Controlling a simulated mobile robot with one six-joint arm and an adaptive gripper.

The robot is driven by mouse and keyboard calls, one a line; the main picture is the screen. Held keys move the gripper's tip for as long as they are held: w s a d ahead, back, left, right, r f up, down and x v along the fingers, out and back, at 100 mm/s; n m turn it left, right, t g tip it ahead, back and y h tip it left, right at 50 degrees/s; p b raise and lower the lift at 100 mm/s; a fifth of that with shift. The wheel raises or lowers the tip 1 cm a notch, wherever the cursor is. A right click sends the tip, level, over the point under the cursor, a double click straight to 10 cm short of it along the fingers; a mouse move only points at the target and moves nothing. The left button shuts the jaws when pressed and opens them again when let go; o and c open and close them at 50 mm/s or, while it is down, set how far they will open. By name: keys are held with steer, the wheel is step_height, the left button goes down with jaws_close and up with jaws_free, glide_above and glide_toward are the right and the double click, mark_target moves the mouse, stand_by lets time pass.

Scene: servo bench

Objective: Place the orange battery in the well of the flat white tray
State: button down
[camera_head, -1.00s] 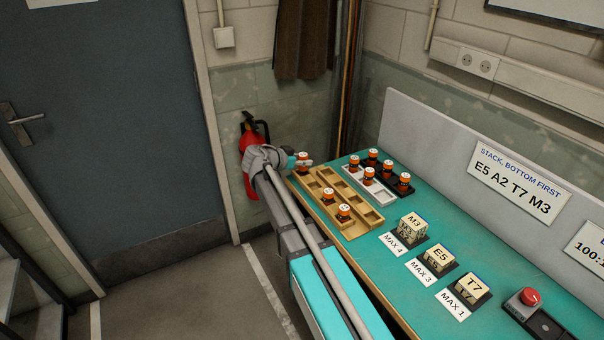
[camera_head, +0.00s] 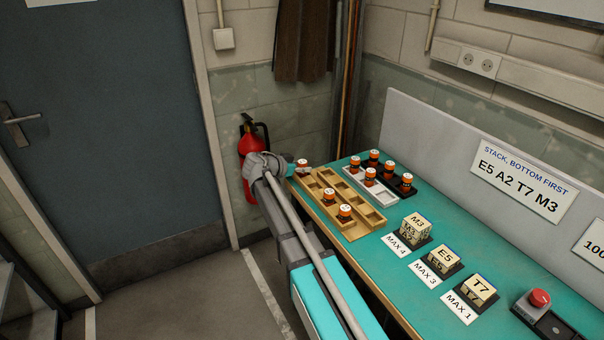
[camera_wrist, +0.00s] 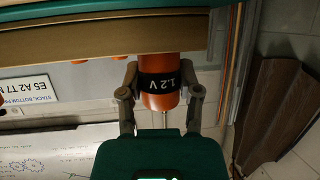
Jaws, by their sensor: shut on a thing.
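My gripper (camera_head: 292,168) is shut on an orange battery (camera_head: 302,166) at the far left end of the tan tray. In the wrist view, the gripper (camera_wrist: 159,78) has one finger on each side of the battery (camera_wrist: 158,101), which has a black band marked 1.2 V. I cannot tell whether the battery is clear of the tan tray. The flat white tray (camera_head: 380,198) lies to the right. It holds orange batteries at its far end and middle; its near well looks empty.
The tan stepped tray (camera_head: 362,225) holds two more orange batteries. A black tray (camera_head: 408,192) with several batteries stands behind the white tray. Letter blocks (camera_head: 416,229) and a red button (camera_head: 539,298) are further right. A fire extinguisher (camera_head: 247,143) hangs behind my arm.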

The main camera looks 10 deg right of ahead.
steer(key=shift+f+b, duration=0.35)
steer(key=shift+f, duration=0.2)
steer(key=shift+c, duration=1.5)
jaws_free()
steer(key=shift+r, duration=0.1)
steer(key=p+v, duration=0.5)
steer(key=v, duration=0.8)
steer(key=shift+s+a+r+p, duration=0.2)
steer(key=shift+a+r+p, duration=0.05)
steer(key=shift+r+p, duration=0.05)
